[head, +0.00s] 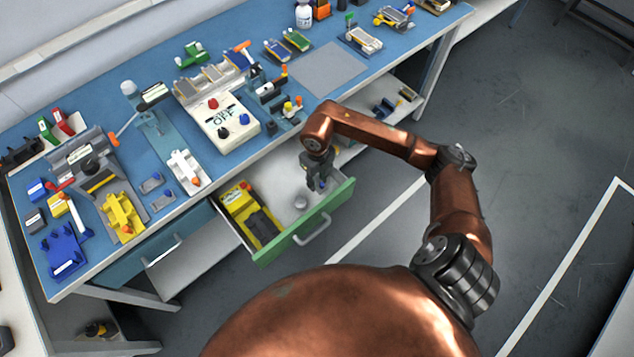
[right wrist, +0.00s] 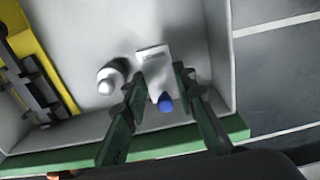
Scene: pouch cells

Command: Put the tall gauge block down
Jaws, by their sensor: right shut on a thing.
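The tall gauge block (right wrist: 156,68) is a pale grey block with a dark marking near its top and a blue end. In the right wrist view it sits between the two fingers of my right gripper (right wrist: 161,76), which is shut on it. In the head view my right gripper (head: 317,186) points down inside the open drawer (head: 304,237) with the green front; the block cannot be made out there. Whether the block touches the drawer floor I cannot tell. My left gripper is not in view.
A small round metal piece (right wrist: 110,78) stands left of the block in the drawer; it also shows in the head view (head: 300,202). A yellow and black tool (head: 250,217) lies along the drawer's left side. The crowded blue bench (head: 285,125) is behind.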

